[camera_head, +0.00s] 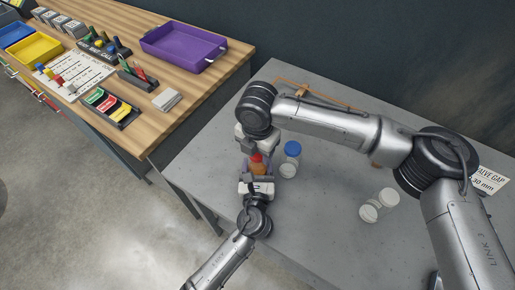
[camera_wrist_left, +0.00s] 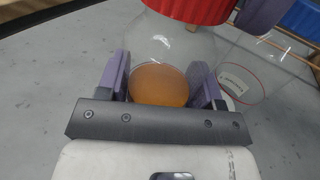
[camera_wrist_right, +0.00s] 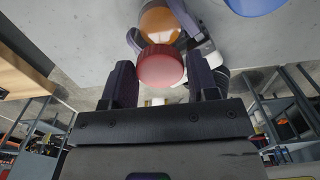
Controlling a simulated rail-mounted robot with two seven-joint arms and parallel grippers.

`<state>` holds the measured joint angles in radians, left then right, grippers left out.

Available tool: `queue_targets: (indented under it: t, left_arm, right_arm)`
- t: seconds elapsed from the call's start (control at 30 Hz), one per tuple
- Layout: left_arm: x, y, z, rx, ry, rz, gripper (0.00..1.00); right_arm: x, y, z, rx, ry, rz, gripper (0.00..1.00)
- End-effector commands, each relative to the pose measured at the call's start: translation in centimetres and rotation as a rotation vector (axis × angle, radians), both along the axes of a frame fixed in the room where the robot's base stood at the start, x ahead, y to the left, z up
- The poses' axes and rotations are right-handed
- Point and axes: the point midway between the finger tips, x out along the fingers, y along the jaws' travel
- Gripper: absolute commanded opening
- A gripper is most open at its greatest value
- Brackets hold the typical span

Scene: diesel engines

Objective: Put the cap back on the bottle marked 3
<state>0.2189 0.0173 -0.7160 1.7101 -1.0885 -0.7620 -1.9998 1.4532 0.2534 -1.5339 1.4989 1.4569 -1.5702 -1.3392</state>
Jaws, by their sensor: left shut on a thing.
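A clear bottle with orange contents (camera_head: 258,169) stands on the grey table, and it fills the middle of the left wrist view (camera_wrist_left: 160,84). My left gripper (camera_head: 257,181) is shut around its body. A red cap (camera_head: 256,157) is at the bottle's mouth; it also shows in the right wrist view (camera_wrist_right: 161,66). Whether it is seated I cannot tell. My right gripper (camera_wrist_right: 162,82) is open, its fingers on either side of the red cap with small gaps. No number on this bottle is readable.
A clear bottle with a blue cap (camera_head: 292,149) stands close to the right of the held one. Two white-topped round containers (camera_head: 369,211) (camera_head: 389,196) are farther right. A wooden bench with a purple tray (camera_head: 184,46) is at upper left. The table's front is clear.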

Motion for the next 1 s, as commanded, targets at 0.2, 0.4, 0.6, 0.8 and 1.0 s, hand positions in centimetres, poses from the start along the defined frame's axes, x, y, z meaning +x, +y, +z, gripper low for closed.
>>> queue_targets:
  t: [0.2, 0.4, 0.6, 0.8, 1.0]
  left_arm:
    - [-0.01, -0.01, -0.03, 0.000, 0.000, 0.000, 0.00]
    - [-0.01, -0.01, -0.03, 0.000, 0.000, 0.000, 0.00]
    - [-0.01, -0.01, -0.02, 0.000, 0.000, 0.000, 0.00]
    - [-0.01, -0.02, -0.02, 0.000, 0.000, 0.000, 0.00]
    - [-0.01, -0.01, -0.02, 0.000, 0.000, 0.000, 0.00]
  right_arm:
    - [0.01, 0.01, 0.01, 0.000, 0.000, 0.000, 0.23]
    - [0.00, 0.01, 0.01, 0.001, -0.001, 0.000, 0.19]
    - [0.01, 0.01, 0.02, 0.000, 0.000, -0.014, 0.19]
    - [0.01, 0.01, 0.02, 0.001, -0.001, -0.014, 0.60]
    - [0.01, 0.01, 0.02, 0.000, 0.000, -0.014, 0.77]
